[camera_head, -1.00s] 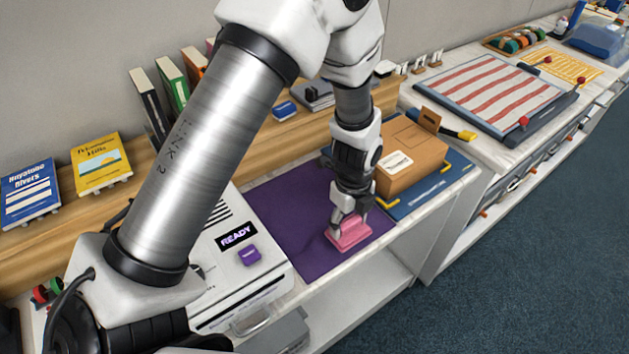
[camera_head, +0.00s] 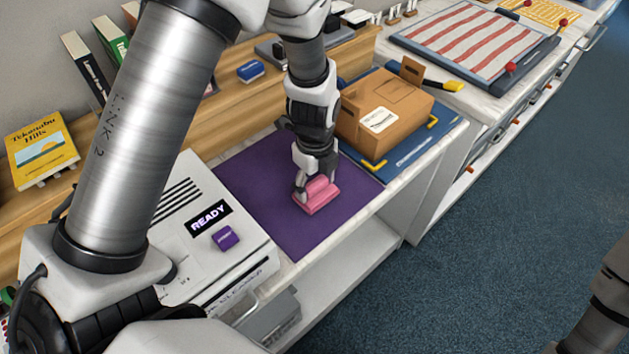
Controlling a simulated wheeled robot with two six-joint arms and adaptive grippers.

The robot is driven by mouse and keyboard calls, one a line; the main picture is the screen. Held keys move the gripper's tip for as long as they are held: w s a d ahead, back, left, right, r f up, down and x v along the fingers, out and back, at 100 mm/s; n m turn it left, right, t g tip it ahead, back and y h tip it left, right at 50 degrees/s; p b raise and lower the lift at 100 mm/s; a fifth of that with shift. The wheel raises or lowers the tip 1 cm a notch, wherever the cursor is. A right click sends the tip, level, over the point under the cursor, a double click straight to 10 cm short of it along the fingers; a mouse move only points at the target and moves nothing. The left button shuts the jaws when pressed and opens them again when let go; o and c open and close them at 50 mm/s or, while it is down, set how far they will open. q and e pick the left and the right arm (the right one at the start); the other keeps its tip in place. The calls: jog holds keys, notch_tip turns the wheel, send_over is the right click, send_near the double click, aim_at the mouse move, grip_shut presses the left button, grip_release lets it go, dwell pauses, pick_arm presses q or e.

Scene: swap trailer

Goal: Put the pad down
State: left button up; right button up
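The pad (camera_head: 322,201) is a pink block with a raised pink grip on top. It is on or just above the purple mat (camera_head: 265,190), right of the mat's middle; whether it touches the cloth I cannot tell. My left gripper (camera_head: 315,184) points down over the pad, its fingers at the raised grip, and appears shut on it. The far finger is partly hidden. My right gripper is not in view; only part of my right arm shows at the lower right edge.
A white machine with a READY label (camera_head: 209,216) stands left of the mat. A cardboard box (camera_head: 385,112) on a blue mat (camera_head: 420,158) stands close behind my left gripper to the right. A wooden ledge (camera_head: 238,104) runs behind. The front of the purple mat is clear.

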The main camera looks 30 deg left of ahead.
aim_at(316, 182)
pick_arm(q)
jog(key=shift+o, duration=0.3)
jog(key=shift+w+d, duration=0.1)
jog(key=shift+w, duration=0.05)
notch_tip(316, 182, up, 12)
jog(key=shift+r, duration=0.15)
dwell(0.5)
